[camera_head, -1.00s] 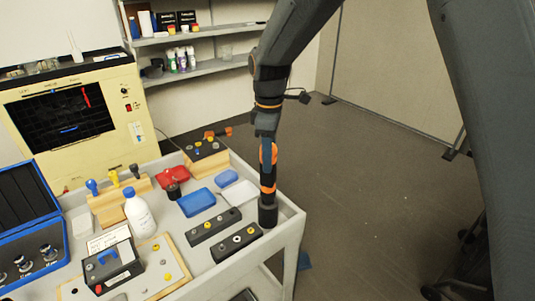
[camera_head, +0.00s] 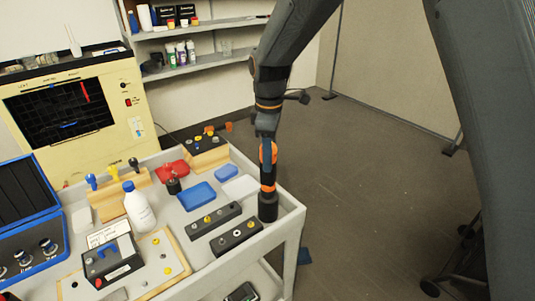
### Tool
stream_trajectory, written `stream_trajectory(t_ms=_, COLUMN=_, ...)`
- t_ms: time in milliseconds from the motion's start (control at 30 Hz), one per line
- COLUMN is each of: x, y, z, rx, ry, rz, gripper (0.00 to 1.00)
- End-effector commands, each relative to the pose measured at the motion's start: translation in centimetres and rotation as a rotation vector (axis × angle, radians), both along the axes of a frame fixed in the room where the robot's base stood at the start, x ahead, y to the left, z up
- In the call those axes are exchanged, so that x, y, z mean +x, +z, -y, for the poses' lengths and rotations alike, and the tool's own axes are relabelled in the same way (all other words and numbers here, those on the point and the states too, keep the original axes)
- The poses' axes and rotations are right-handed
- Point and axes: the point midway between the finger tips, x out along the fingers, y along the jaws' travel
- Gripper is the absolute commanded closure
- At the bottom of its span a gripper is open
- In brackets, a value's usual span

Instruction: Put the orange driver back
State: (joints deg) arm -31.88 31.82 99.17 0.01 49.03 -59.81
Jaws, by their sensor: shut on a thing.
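Orange bands show on this end. The jaws and what is between them are too small and dark to make out, so I cannot pick out the orange driver there. A wooden stand (camera_head: 108,204) at the left of the cart holds drivers upright with blue (camera_head: 91,181), yellow (camera_head: 114,173) and black (camera_head: 133,163) heads. No orange head shows in it.
A wooden block with an orange piece (camera_head: 228,127) stands behind.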

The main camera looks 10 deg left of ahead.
Motion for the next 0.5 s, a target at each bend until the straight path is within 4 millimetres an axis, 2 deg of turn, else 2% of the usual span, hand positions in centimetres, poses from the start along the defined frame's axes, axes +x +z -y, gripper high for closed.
stream_trajectory(t_ms=333, x=0.04, y=-0.30, z=-0.03, rx=0.001, ry=0.000, rz=0.001, gripper=1.00)
stream_trajectory(t_ms=367, x=0.04, y=-0.30, z=-0.03, rx=0.001, ry=0.000, rz=0.001, gripper=0.58)
stream_trajectory(t_ms=467, x=0.03, y=-0.31, z=-0.03, rx=0.001, ry=0.000, rz=0.001, gripper=0.42)
stream_trajectory(t_ms=500, x=0.03, y=-0.31, z=-0.02, rx=0.001, ry=0.000, rz=0.001, gripper=0.42)
